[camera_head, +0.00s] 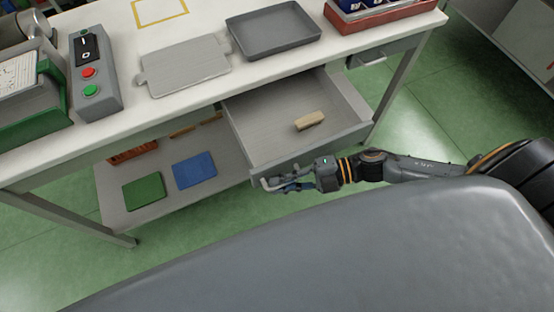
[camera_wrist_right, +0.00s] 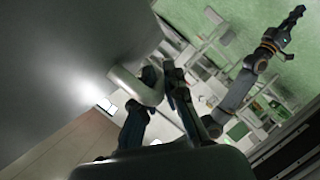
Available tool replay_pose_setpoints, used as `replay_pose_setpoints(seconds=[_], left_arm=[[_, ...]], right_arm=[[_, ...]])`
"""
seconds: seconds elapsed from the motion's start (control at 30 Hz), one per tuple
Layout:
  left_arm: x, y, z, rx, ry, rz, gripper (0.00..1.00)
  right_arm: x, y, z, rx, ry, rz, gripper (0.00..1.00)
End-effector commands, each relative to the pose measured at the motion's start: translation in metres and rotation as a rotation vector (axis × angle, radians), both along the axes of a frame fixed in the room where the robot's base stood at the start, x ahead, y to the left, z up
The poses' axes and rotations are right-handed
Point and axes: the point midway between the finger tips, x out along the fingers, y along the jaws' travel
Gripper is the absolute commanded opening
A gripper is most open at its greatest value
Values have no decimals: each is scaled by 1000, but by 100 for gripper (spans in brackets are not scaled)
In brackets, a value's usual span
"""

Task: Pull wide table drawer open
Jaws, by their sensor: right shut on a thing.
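The wide table drawer (camera_head: 262,150) stands pulled out from under the white worktable, its inside in plain view in the head view. A wooden block (camera_head: 309,121) lies in it. My right gripper (camera_head: 274,184) is at the drawer's front, shut on the pale bar handle (camera_head: 266,182). In the right wrist view, the gripper's dark fingers (camera_wrist_right: 160,82) close around the curved handle (camera_wrist_right: 135,86), beside the grey drawer front (camera_wrist_right: 75,65).
On the worktable (camera_head: 180,115) are a grey tray (camera_head: 273,31), a flat grey plate (camera_head: 183,66) and a button box (camera_head: 93,72). A narrower shut drawer (camera_head: 385,52) sits to the right. The lower shelf (camera_head: 160,210) holds green and blue pieces. Green floor is clear around the legs.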

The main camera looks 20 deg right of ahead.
Motion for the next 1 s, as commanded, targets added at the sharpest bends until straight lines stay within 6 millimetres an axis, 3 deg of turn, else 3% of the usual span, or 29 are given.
replay_pose_setpoints(seconds=[0.2, 0.57, 0.6, 0.63, 1.0], left_arm=[[6, 0, 5, -1, -8, 0, 0], [6, 0, 5, -1, -9, 0, 0], [6, 0, 5, -1, -9, 0, 0], [6, 0, 5, -1, -9, 0, 0], [2, 1, 4, 1, -4, 0, 0]], right_arm=[[-11, -1, 0, 0, 1, -1, 0], [-12, -1, 0, 0, 1, -1, 0], [-11, -1, 0, -1, 0, -1, 15], [-11, -1, 0, -1, 0, -1, 21], [-13, -4, 0, -2, 1, -1, 21]])
